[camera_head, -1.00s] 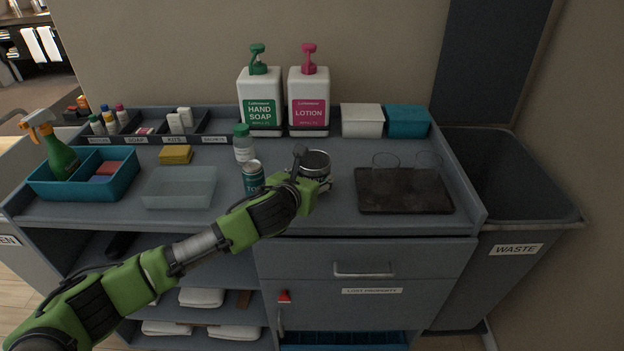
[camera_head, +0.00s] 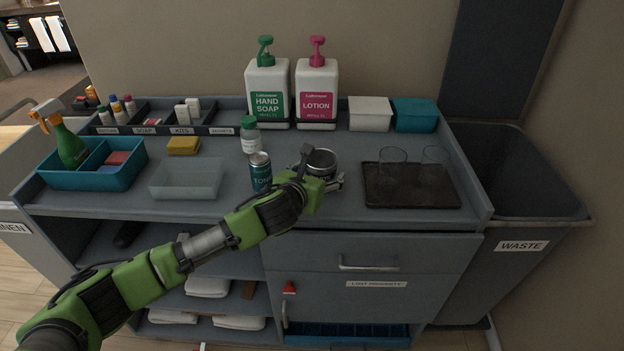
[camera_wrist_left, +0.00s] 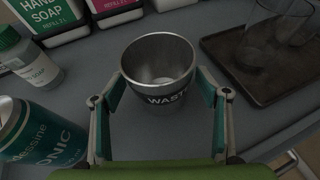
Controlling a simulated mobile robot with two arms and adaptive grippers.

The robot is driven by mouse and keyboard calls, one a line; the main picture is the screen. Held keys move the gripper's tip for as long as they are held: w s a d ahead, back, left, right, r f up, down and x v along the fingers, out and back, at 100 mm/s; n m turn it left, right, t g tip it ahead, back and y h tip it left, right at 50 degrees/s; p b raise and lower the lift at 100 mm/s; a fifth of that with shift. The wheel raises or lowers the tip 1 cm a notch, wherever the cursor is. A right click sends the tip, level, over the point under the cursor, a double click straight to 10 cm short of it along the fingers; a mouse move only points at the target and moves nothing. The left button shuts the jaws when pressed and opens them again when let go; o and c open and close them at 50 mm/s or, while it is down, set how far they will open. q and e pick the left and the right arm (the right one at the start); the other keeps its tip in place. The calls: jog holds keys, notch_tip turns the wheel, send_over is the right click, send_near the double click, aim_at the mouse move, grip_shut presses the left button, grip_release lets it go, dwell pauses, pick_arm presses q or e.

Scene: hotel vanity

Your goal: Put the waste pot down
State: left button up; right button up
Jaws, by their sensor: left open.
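The waste pot (camera_wrist_left: 160,62) is a metal cup with a dark band lettered "WAST…" in the left wrist view. It stands upright on the grey counter top (camera_head: 225,205). Its rim also shows in the head view (camera_head: 322,160), partly behind my left gripper (camera_head: 322,180). In the left wrist view, the fingers of my left gripper (camera_wrist_left: 160,105) are spread on both sides of the pot. The gripper is open around the pot; whether a fingertip touches it I cannot tell. The inside of the pot looks empty except for a pale patch at the bottom. My right gripper is not in view.
A tonic can (camera_head: 260,172) and a green-capped bottle (camera_head: 250,136) stand close left of the pot. A dark tray (camera_head: 410,198) with two glasses lies to the right. Two pump bottles (camera_head: 267,92) stand behind. A waste bin (camera_head: 520,235) is at the far right.

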pick_arm(q)
jog(key=v, duration=1.2)
jog(key=shift+w+b, duration=0.1)
jog(key=shift+b, duration=0.3)
